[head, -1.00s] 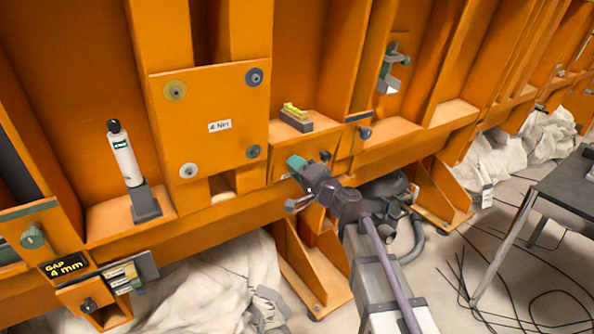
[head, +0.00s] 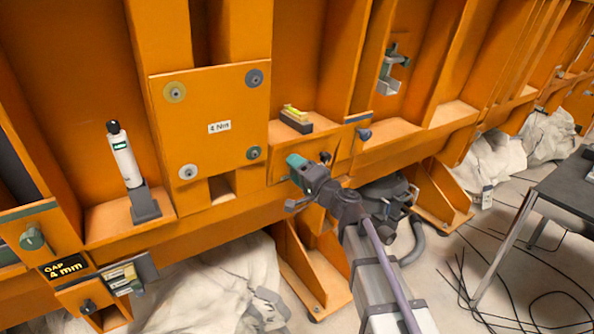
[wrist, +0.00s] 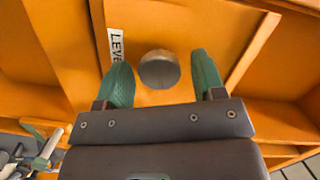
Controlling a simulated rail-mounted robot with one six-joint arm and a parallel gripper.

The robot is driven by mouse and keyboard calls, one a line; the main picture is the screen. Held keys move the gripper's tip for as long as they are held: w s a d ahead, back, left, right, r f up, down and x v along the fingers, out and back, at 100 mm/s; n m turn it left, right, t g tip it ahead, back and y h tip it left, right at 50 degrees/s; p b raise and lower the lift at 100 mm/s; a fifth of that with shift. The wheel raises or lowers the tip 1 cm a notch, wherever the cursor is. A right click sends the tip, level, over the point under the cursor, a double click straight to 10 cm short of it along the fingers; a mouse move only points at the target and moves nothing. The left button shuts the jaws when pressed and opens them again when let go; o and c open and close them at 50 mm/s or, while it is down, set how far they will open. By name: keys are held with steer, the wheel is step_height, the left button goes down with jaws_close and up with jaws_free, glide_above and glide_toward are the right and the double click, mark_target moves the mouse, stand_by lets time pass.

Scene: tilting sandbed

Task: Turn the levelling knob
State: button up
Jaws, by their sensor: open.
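The levelling knob (wrist: 160,70) is a round grey disc on the orange panel in the wrist view, beside a white label (wrist: 116,45) of which "LEVE" can be read. My gripper (wrist: 161,60) is open, with one green finger on each side of the knob. A gap shows between each finger and the knob, and nothing is held. In the head view my gripper (head: 295,162) is at the lower orange beam, right of the "4 Nm" plate. There the gripper seems to hide the knob.
A small block with a yellow-green top (head: 297,118) sits on a ledge just above my gripper. A white tube (head: 125,158) stands in a dark holder at left. A metal bracket (head: 392,75) sticks out at upper right. A dark table (head: 565,185) is at far right.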

steer(key=b+v, duration=0.1)
steer(key=v, duration=0.9)
steer(key=shift+s+d, duration=0.3)
